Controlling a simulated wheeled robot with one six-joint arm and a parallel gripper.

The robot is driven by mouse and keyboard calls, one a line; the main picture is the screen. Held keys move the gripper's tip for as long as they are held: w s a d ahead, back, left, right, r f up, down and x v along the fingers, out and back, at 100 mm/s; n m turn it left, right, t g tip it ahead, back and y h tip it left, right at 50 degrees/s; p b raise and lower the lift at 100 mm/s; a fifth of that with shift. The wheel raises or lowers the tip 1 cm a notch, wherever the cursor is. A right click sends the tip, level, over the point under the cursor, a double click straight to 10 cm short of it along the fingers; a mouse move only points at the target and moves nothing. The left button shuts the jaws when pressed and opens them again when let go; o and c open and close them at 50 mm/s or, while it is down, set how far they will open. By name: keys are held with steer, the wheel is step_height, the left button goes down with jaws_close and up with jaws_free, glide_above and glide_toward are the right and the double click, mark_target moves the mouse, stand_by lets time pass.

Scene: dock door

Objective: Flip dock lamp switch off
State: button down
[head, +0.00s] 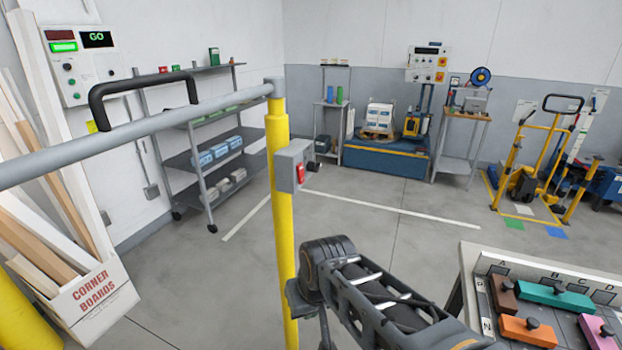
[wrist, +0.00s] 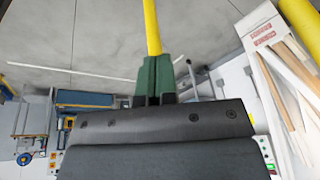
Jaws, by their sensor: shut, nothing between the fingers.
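A grey switch box (head: 288,168) is fixed to the yellow post (head: 283,220), with a red switch (head: 300,172) on its right-hand face. A small dark part sticks out beside it. The switch's position is too small to tell. My gripper (wrist: 157,64) shows in the wrist view with its dark green fingers shut and empty, in line with the yellow post. In the head view my arm is low, in front of and right of the post, below the switch box. The fingertips cannot be made out there. I cannot make out the switch in the wrist view.
A grey rail (head: 150,132) with a black handle (head: 140,92) runs left from the post top. A corner-boards box (head: 95,300) stands at left, and a table with coloured blocks (head: 470,255) at right. A wheeled shelf (head: 190,160) stands behind.

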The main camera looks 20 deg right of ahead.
steer(key=w+d+r+m+y+b, duration=0.1)
steer(key=w+d+r+m+y, duration=0.1)
steer(key=w+m+y, duration=0.15)
steer(key=m+t+y+b, duration=0.2)
steer(key=m+t+y, duration=0.3)
steer(key=t+y, duration=0.3)
glide_toward(303, 177)
steer(key=s+a+v, duration=0.1)
steer(key=v, duration=0.6)
steer(key=shift+w+r+t+h, duration=0.1)
steer(key=shift+w+t+h, duration=0.2)
steer(key=shift+h, duration=0.15)
steer(key=shift+w+a, duration=0.1)
steer(key=shift+a, duration=0.05)
steer(key=p+x, duration=0.2)
steer(key=x, duration=1.1)
steer(key=shift+w+a, duration=0.25)
steer(key=shift+w, duration=0.1)
